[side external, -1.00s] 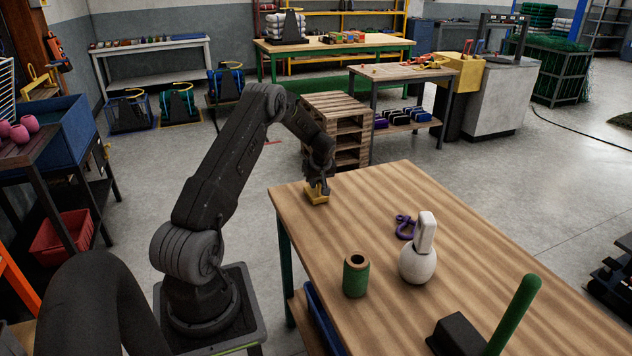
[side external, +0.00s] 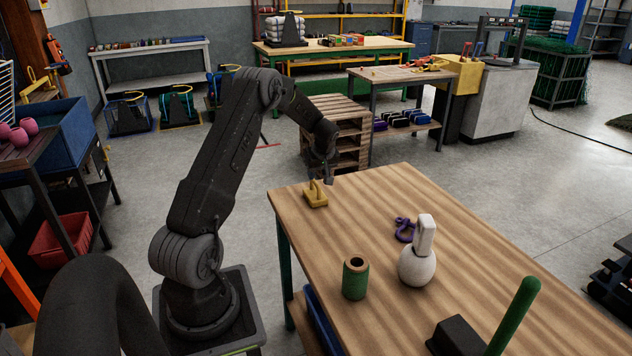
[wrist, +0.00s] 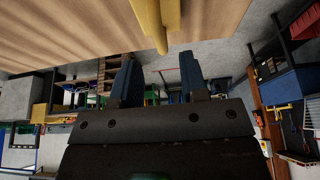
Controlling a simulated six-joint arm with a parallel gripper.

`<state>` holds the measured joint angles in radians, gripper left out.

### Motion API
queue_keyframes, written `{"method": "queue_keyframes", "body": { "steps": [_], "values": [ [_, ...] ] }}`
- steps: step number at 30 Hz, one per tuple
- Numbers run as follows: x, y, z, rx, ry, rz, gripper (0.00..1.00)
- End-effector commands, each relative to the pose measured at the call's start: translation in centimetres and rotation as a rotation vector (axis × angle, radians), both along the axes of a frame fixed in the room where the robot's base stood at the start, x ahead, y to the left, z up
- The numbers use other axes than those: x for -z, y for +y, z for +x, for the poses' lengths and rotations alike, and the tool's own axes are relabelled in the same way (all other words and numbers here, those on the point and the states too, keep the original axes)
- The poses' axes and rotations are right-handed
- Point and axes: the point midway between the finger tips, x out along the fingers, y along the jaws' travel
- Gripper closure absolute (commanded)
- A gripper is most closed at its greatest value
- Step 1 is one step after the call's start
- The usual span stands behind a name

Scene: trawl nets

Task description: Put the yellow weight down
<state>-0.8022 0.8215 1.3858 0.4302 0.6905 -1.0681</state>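The yellow weight (side external: 316,199) stands upright on the wooden table (side external: 440,250), near its far left corner, with its handle up. My gripper (side external: 329,181) is raised just above and slightly to the right of the weight, apart from it. In the wrist view the two dark blue fingers (wrist: 158,75) are spread with nothing between them. The weight (wrist: 152,20) shows at the top of that view, beyond the fingertips.
On the same table are a purple shackle (side external: 404,230), a white float (side external: 417,262), a green spool (side external: 355,278) and a black block with a green handle (side external: 515,310). Wooden pallets (side external: 342,135) are stacked behind the table's far edge.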

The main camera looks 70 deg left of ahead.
Motion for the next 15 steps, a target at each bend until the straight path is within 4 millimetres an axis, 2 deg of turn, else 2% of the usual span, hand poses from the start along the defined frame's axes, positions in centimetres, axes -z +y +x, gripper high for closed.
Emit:
{"method": "queue_keyframes", "body": {
  "steps": [1,6,12,15],
  "values": [
    [-1.2,-0.4,0.0,0.001,-0.002,0.002,0.60],
    [-3.8,-1.6,0.1,0.000,-0.001,0.001,0.60],
    [-5.5,-2.4,0.1,0.007,0.000,0.000,0.60],
    [-7.3,-4.3,0.7,0.060,-0.003,0.001,0.60]
  ]
}}
